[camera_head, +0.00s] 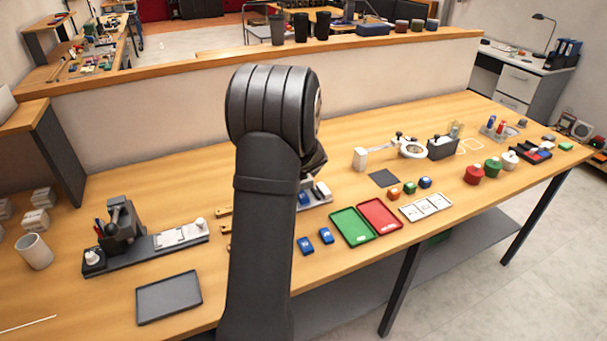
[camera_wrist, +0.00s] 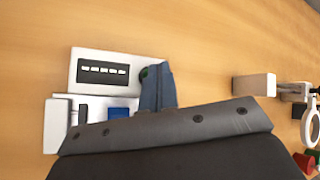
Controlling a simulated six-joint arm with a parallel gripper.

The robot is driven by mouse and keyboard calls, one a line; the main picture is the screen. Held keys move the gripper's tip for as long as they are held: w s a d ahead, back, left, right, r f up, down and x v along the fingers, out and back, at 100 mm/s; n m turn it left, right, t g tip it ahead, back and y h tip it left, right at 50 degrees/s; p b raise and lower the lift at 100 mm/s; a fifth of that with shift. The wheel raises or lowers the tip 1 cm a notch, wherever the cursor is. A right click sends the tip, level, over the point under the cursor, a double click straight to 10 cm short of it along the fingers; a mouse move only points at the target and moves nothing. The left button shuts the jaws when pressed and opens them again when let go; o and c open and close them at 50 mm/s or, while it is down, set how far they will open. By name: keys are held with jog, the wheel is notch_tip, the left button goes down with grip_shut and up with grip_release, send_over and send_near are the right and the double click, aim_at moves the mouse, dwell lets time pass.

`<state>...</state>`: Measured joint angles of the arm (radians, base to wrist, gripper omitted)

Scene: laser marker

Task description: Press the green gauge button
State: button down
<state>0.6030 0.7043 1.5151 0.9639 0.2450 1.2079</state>
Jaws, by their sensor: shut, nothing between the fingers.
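The gauge (camera_wrist: 101,71), a white box with a dark display, shows in the wrist view at upper left. Its green button (camera_wrist: 144,73) is at the box's right side and is partly covered by my fingers. My gripper (camera_wrist: 161,68) is shut and empty, with its fingertips over or right beside the button. I cannot tell whether they touch it. In the head view my arm hides the gripper and most of the gauge area.
A white block with a blue part (camera_wrist: 122,108) lies just below the gauge in the wrist view. A white stand (camera_wrist: 254,85) is to the right. In the head view, green (camera_head: 352,226) and red (camera_head: 380,215) trays lie right of my arm.

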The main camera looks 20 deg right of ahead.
jog(key=shift+f, duration=0.65)
dwell(0.6)
jog(key=shift+r, duration=3.45)
jog(key=shift+r, duration=1.9)
